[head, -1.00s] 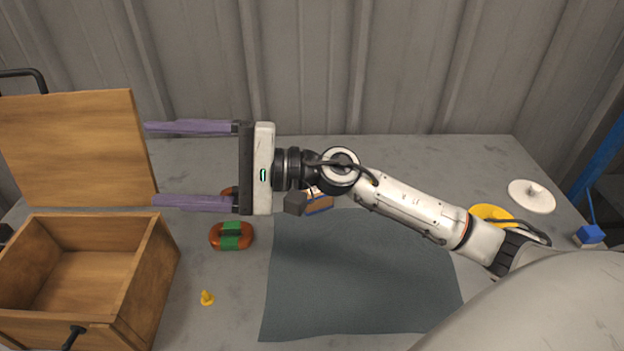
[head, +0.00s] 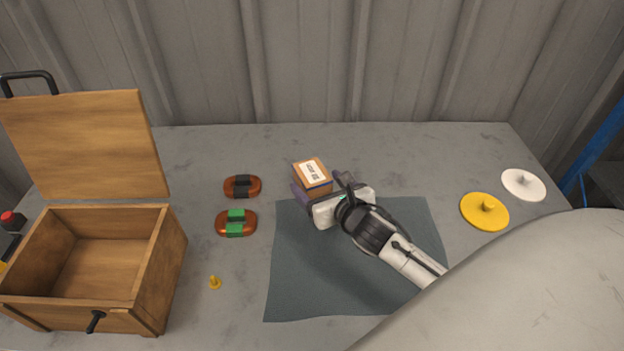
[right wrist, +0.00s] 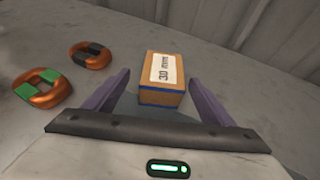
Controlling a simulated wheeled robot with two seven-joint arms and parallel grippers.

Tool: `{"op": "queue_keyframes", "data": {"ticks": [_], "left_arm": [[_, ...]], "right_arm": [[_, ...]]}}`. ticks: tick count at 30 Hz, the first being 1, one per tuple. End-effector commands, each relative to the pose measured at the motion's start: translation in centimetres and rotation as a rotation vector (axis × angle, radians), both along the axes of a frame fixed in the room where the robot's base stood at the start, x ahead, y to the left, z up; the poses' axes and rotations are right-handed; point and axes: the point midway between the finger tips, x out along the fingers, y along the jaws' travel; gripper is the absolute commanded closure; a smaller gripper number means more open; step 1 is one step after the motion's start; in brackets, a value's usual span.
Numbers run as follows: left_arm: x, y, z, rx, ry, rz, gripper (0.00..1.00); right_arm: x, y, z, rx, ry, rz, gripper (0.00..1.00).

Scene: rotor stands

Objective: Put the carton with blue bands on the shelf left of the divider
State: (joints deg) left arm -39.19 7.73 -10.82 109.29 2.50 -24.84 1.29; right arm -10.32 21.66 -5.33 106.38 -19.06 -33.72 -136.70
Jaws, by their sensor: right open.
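A small tan carton with blue bands along its edges and a white printed label (head: 311,173) stands on the grey table, at the back edge of the dark mat. It also shows in the right wrist view (right wrist: 162,80), where the label reads "30 mm". My right gripper (head: 317,183) is open, with its purple fingers on either side of the carton. In the right wrist view, gaps show between the carton and both fingers. My left gripper is not in view. No shelf or divider shows in these views.
An open wooden box (head: 150,270) with raised lid stands at left. Two orange-brown rings, one with black patches (head: 242,187) and one with green (head: 236,223), lie left of the mat (head: 310,290).

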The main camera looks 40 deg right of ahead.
Motion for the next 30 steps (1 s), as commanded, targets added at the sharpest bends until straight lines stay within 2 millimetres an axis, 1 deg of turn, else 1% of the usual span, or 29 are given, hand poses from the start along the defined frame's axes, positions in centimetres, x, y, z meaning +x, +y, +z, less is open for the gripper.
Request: {"op": "queue_keyframes", "data": {"ticks": [4, 9, 12, 15, 21, 30], "left_arm": [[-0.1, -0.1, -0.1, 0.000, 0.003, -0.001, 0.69], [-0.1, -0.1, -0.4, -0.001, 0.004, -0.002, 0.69], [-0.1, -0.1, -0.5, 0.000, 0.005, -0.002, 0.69], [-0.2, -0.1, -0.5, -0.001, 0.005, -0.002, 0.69], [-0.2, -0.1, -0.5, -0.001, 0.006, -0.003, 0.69], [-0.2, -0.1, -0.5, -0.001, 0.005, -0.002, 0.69]], "right_arm": [[1.2, -0.4, -0.4, 0.000, -0.001, -0.001, 0.23], [3.5, -1.2, -1.3, 0.001, -0.002, -0.001, 0.23], [4.5, -1.4, -1.8, 0.000, -0.001, 0.000, 0.23], [4.9, -1.5, -1.9, -0.001, -0.002, 0.002, 0.23], [4.9, -1.5, -1.9, -0.002, -0.001, 0.003, 0.23], [4.9, -1.5, -1.9, -0.002, -0.001, 0.003, 0.73]]}}
